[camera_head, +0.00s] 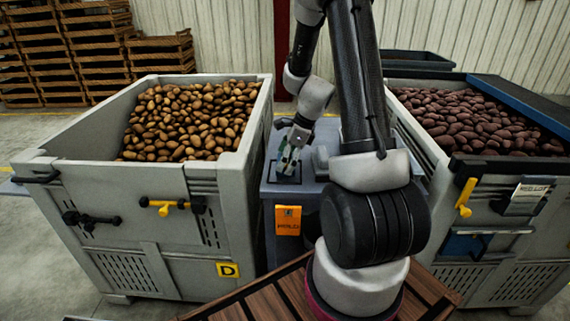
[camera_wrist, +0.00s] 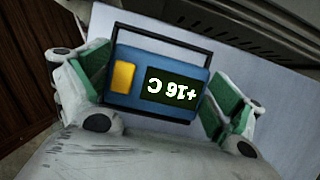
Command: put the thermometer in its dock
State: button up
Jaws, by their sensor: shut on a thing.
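The thermometer (camera_wrist: 150,62) is a blue box with a yellow button and a dark display reading "+16 C", upside down in the wrist view. My gripper (camera_wrist: 154,92) is shut on it, with green-padded fingers at its left and right sides. A thin black frame (camera_wrist: 165,33) shows around its far edge; I cannot tell whether the thermometer sits inside this frame or above it. In the head view my gripper (camera_head: 290,160) points down over a dark square (camera_head: 271,172) on the grey cabinet top, probably the dock. The thermometer is mostly hidden there by the fingers.
The grey cabinet (camera_head: 308,188) stands between a crate of light potatoes (camera_head: 222,175) on the left and a crate of reddish potatoes (camera_head: 420,145) on the right. An orange label (camera_head: 288,220) is on its front. A slatted wooden surface (camera_head: 262,303) lies in front.

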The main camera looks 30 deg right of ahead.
jog(key=shift+f, duration=0.75)
jog(key=shift+f, duration=0.1)
jog(key=o, duration=0.9)
jog(key=shift+c, duration=0.2)
